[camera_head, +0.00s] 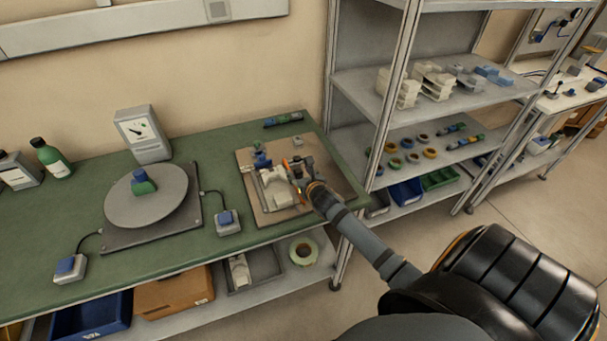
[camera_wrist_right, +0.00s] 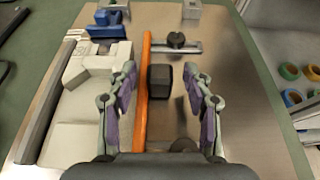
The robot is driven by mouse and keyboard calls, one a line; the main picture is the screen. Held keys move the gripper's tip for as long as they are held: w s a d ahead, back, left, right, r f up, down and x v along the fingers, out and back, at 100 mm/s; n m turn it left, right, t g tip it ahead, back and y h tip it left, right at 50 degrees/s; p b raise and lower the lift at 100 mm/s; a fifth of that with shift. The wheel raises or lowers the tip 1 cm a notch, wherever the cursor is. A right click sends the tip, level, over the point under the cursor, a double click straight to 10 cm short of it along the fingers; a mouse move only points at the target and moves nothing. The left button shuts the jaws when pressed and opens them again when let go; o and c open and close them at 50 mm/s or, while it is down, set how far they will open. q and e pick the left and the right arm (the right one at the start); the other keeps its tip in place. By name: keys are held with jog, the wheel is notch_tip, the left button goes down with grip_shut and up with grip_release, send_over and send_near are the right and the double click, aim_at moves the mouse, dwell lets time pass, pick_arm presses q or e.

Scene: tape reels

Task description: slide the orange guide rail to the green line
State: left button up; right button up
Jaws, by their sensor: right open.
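The orange guide rail (camera_wrist_right: 144,95) is a long thin bar running away from me across the brown board in the right wrist view. In the head view only a small piece of it (camera_head: 299,195) shows beside my gripper. A dark block (camera_wrist_right: 160,78) sits just right of the rail. My right gripper (camera_wrist_right: 161,82) is open over the board. Its left finger is close to the rail's left side, and its right finger is clear to the right of the dark block. I cannot tell if the left finger touches the rail. I cannot make out the green line. My left gripper is not in view.
A white device (camera_wrist_right: 95,65) with a blue part (camera_wrist_right: 107,30) stands left of the rail. A grey bar with a dark knob (camera_wrist_right: 176,40) lies beyond the dark block. A turntable (camera_head: 146,205) stands left of the board (camera_head: 328,184). Bare board lies to the right.

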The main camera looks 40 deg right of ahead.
jog(key=v, duration=1.1)
jog(key=shift+s+a+r, duration=0.1)
jog(key=shift+s, duration=0.1)
